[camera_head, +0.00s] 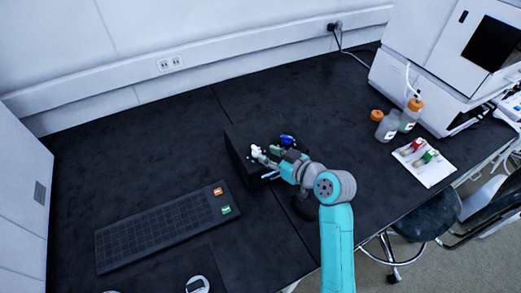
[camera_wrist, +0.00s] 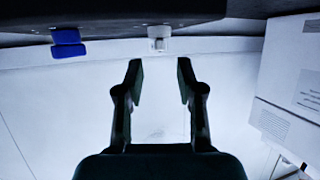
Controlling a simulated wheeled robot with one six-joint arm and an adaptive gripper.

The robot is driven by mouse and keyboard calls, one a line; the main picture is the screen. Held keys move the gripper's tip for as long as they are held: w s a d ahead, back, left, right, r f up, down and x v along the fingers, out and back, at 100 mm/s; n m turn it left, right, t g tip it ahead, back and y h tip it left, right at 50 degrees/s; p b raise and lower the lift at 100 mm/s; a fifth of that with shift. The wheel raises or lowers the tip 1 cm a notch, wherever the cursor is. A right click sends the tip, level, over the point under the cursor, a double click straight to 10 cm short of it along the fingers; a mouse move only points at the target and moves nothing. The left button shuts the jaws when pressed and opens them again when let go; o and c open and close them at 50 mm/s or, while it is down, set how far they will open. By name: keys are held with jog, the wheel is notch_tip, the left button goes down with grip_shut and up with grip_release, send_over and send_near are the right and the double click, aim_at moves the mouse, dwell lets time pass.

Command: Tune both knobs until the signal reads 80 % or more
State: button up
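A black box (camera_head: 238,160) stands on the dark bench. A white knob (camera_head: 257,151) and a blue knob (camera_head: 288,141) show at it. In the wrist view the blue knob (camera_wrist: 68,42) is at the upper left and the white knob (camera_wrist: 158,32) is at the top centre, between the lines of my fingers. My gripper (camera_wrist: 160,75) is open and empty, its fingertips apart from both knobs. In the head view my gripper (camera_head: 270,160) is close to the white knob, and the arm hides part of the box. No signal reading can be made out.
A black gridded panel (camera_head: 160,225) with orange (camera_head: 218,191) and green (camera_head: 226,210) pieces lies at left front. Orange-capped bottles (camera_head: 387,128), a white tray (camera_head: 432,172) with vials and a white instrument (camera_head: 435,60) stand at right. The bench behind the box is clear.

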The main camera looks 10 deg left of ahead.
aim_at(257, 149)
jog(key=shift+x, duration=2.4)
grip_shut()
